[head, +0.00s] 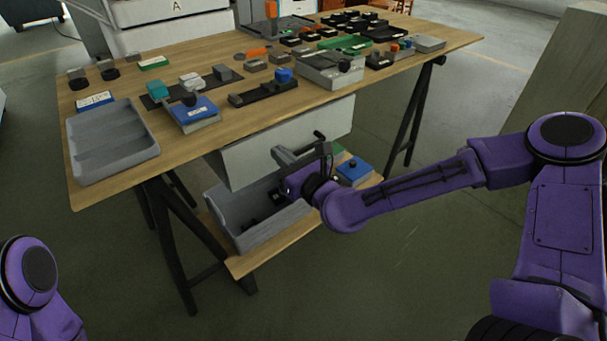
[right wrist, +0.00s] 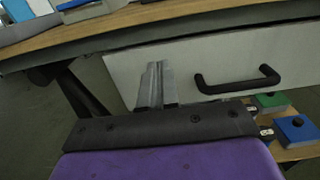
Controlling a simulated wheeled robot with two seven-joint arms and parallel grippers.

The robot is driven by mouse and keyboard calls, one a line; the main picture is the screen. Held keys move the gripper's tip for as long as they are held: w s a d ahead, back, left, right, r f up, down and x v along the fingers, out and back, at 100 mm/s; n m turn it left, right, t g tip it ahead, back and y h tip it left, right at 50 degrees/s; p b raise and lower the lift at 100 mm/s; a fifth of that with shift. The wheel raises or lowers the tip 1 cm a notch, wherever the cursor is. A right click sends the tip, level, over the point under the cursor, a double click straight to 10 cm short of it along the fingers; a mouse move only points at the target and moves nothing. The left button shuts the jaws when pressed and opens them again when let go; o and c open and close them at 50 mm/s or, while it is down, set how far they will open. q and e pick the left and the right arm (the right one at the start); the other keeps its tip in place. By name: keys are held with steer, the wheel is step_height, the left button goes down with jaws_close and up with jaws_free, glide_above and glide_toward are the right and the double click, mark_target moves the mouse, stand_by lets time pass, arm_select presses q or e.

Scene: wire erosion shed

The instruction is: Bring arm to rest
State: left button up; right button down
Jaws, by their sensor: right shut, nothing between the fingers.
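My right arm reaches in from the right in the head view, low in front of the wooden table (head: 190,145). My right gripper (head: 285,155) is shut and empty, close to the front of the white drawer (head: 240,157) under the tabletop. In the right wrist view the gripper's fingers (right wrist: 157,85) are together, left of the drawer's black handle (right wrist: 237,80). I cannot tell whether they touch the drawer front. Only a purple part of my left arm shows at the lower left of the head view; its gripper is out of view.
A grey bin (head: 268,232) stands on the lower shelf (head: 245,265) below my gripper, with a blue block (head: 353,172) to its right. A grey tray (head: 110,142) and many parts crowd the tabletop. Table legs stand left and right. The floor in front is clear.

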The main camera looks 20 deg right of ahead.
steer(key=p+v, duration=0.3)
steer(key=v, duration=0.5)
steer(key=s+d+f+n+g+h, duration=0.2)
steer(key=s+f+n+g, duration=0.25)
steer(key=f+n, duration=0.35)
steer(key=s+d+f+n+g+h, duration=0.1)
steer(key=s+f+n+g, duration=0.3)
steer(key=f, duration=0.6)
steer(key=s+d+f+n+g+h, duration=0.2)
steer(key=s+f+n+g, duration=0.1)
steer(key=s+f+n, duration=0.45)
steer(key=s+d+f+n+g+h, duration=0.2)
steer(key=s+d+f+n+h, duration=0.2)
steer(key=s+d+f+n, duration=0.35)
step_height(320, 180, up, 19)
steer(key=s+m+p, duration=0.1)
steer(key=s+p, duration=0.1)
steer(key=p, duration=1.6)
steer(key=shift+s+r+p, duration=0.15)
steer(key=shift+r+p, duration=0.1)
steer(key=shift+p, duration=0.05)
